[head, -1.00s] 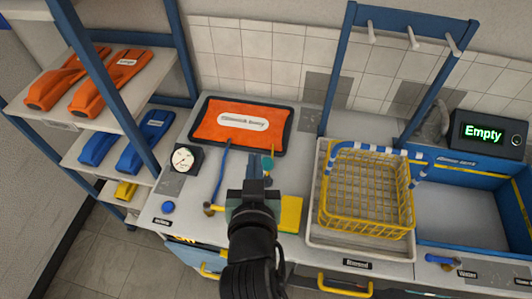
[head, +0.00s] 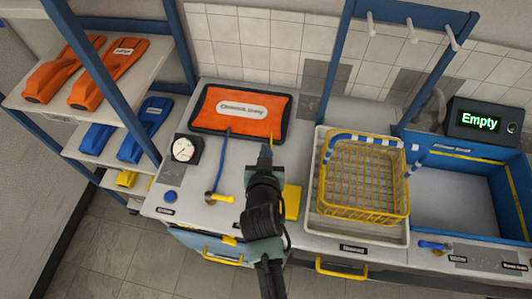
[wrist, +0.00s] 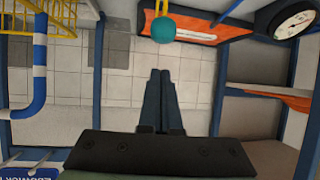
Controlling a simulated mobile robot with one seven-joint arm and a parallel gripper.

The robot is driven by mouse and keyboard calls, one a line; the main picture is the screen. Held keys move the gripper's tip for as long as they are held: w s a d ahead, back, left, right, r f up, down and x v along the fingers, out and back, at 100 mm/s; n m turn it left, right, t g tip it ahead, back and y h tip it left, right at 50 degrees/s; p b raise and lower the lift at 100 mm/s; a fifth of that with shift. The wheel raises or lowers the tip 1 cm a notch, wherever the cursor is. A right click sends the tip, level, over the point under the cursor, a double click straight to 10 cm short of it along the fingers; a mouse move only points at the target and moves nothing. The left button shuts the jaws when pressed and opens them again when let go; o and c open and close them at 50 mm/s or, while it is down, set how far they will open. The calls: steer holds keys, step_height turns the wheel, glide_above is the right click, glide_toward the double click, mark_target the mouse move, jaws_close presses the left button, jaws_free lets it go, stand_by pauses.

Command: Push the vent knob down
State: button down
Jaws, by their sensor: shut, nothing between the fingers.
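A teal round knob (wrist: 163,28) on a thin yellow stem shows in the wrist view, just beyond my fingertips with a small gap in the picture. No readable label shows on it, so I cannot confirm that it is the vent knob. My gripper (wrist: 161,75) is shut and empty, its two dark fingers side by side. In the head view my gripper (head: 265,151) is over the bench, in front of the orange tray. My gripper and arm hide most of the knob there; I cannot tell whether they touch.
A round gauge (head: 186,148) and a blue button (head: 170,197) are at the left of the bench. A blue hose (head: 221,165) runs near a yellow-handled valve (head: 222,198). The orange tray (head: 239,112) lies behind. A yellow wire basket (head: 362,180) stands at right, beside a blue tank (head: 465,168).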

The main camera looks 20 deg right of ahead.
steer(key=shift+w+d+f, duration=0.1)
steer(key=shift+w+f, duration=0.1)
steer(key=shift+f, duration=0.65)
steer(key=shift+w+d+f, duration=0.1)
steer(key=shift+w+f, duration=0.1)
steer(key=shift+f, duration=0.65)
step_height(320, 180, down, 4)
steer(key=b, duration=0.3)
steer(key=shift+r+b, duration=0.15)
steer(key=shift+b, duration=0.2)
steer(key=shift+s, duration=0.1)
